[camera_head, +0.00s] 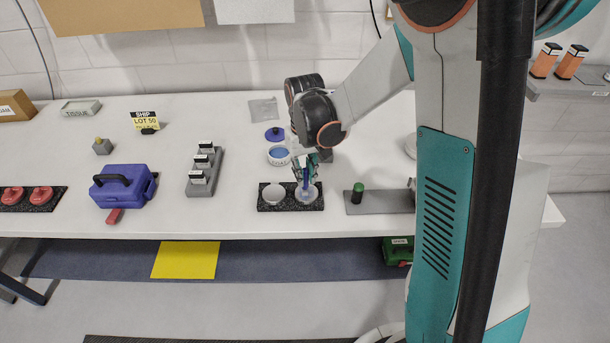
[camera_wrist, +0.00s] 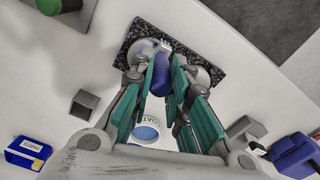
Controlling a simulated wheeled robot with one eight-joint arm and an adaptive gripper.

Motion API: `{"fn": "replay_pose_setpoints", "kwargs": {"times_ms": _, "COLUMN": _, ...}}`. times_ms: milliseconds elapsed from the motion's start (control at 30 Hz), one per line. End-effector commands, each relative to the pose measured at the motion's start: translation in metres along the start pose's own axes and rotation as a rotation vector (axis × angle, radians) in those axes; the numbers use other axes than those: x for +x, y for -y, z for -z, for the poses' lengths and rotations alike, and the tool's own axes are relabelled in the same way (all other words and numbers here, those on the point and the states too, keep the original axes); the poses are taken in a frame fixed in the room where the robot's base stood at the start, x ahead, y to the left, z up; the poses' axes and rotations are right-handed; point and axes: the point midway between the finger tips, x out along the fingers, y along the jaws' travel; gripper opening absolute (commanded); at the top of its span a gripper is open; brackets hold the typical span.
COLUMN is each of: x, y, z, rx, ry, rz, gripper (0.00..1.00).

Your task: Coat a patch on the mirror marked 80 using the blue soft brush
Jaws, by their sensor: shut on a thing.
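My gripper (camera_head: 306,172) is shut on the blue brush (camera_head: 306,178) above the black tray (camera_head: 290,206). In the wrist view the brush (camera_wrist: 162,76) stands between the teal fingers (camera_wrist: 160,82), with its pale tip at one mirror (camera_wrist: 143,48). In the head view this is the right mirror (camera_head: 308,197); the left mirror (camera_head: 273,194) lies beside it. I cannot tell whether the tip touches the glass, and I cannot read an 80 mark. The open coat jar (camera_head: 279,155) of blue liquid stands behind the tray, also seen in the wrist view (camera_wrist: 147,132).
The jar's blue lid (camera_head: 274,134) lies behind it. A green-capped post (camera_head: 357,194) on a grey plate is to the right. A grey holder (camera_head: 204,172) with labelled blocks and a blue toolbox (camera_head: 124,186) stand left. The table's front edge is close to the tray.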

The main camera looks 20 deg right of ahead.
Motion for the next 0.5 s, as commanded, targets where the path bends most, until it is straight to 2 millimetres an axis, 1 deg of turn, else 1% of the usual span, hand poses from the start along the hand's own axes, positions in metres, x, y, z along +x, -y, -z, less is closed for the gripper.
{"fn": "replay_pose_setpoints", "kwargs": {"times_ms": 33, "x": -0.007, "y": 0.0, "z": 0.001, "rx": 0.0, "ry": 0.0, "rz": 0.0, "gripper": 0.0}}
{"fn": "replay_pose_setpoints", "kwargs": {"times_ms": 500, "x": -0.049, "y": 0.0, "z": 0.008, "rx": 0.0, "ry": 0.0, "rz": 0.0, "gripper": 0.0}}
